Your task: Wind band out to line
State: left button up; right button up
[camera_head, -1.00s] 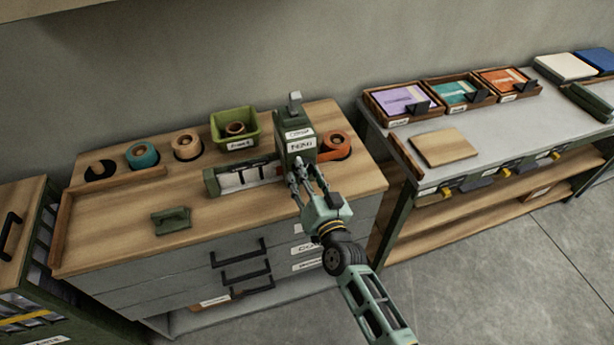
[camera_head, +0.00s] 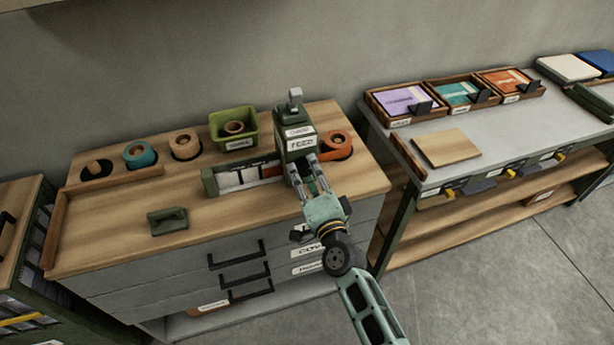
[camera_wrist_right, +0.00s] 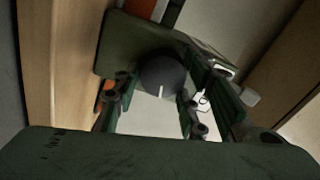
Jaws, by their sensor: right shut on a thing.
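The dark green feed machine (camera_head: 298,140) with a white label stands on the wooden cabinet top. A pale track (camera_head: 230,180) with dark cross lines runs out from its left side. A short piece of orange band (camera_head: 271,171) shows on the track close to the machine, its end short of the dark lines. My right gripper (camera_head: 308,182) is at the machine's front. In the right wrist view, its fingers are around a dark round knob (camera_wrist_right: 162,74) with a white mark. The fingers hide part of the knob. My left gripper is not in view.
An orange roll (camera_head: 333,146) sits right of the machine. Teal (camera_head: 140,155) and tan (camera_head: 185,145) rolls and a green bin (camera_head: 234,128) stand behind the track. A green block (camera_head: 167,220) lies in front. The front left of the top is clear.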

jog(key=shift+d+f+m, duration=0.1)
jog(key=shift+f+m, duration=0.25)
jog(key=shift+m, duration=0.15)
jog(key=shift+s+f, duration=0.1)
jog(key=o, duration=1)
jog(key=shift+o, duration=0.2)
jog(key=shift+r, duration=0.2)
jog(key=v, duration=1.2)
